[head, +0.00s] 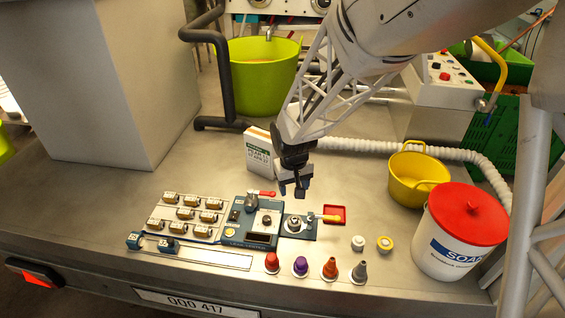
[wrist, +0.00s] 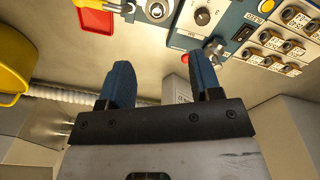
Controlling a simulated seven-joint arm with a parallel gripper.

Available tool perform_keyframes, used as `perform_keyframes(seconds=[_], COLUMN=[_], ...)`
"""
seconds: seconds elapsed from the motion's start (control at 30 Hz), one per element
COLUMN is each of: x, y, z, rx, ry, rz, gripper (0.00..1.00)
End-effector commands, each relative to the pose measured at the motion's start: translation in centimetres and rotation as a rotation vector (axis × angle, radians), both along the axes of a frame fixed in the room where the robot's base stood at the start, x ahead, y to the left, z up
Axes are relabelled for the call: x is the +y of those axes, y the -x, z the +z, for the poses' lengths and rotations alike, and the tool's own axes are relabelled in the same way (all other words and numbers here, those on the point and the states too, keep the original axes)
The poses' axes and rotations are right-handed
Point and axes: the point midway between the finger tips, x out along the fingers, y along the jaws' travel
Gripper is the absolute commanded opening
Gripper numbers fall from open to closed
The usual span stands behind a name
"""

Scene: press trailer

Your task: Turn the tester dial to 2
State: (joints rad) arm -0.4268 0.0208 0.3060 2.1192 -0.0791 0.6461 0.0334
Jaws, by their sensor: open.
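The leak tester is a blue box (head: 256,238) with a grey panel, on the metal bench in the head view. In the head view the dial (head: 266,219) is small beside a grey fitting. My gripper (head: 293,190) is above the bench, behind and right of the tester's panel, apart from it. In the wrist view its two blue fingers (wrist: 163,75) are spread with nothing between them.
A rack of brass parts (head: 186,215) lies left. A white box (head: 259,152) stands behind.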

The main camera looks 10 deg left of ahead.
Motion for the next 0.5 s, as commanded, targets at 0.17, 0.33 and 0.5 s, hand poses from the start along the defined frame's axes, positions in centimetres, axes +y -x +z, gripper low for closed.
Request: perform_keyframes(seconds=[0.17, 0.33, 0.5], x=[3.8, 6.9, 8.7], y=[-1.1, -1.6, -1.7], z=[-4.2, -7.6, -9.9], rx=[0.019, 0.032, 0.040], ry=[0.012, 0.021, 0.026], rz=[0.055, 0.099, 0.125], gripper=[0.58, 0.58, 0.58])
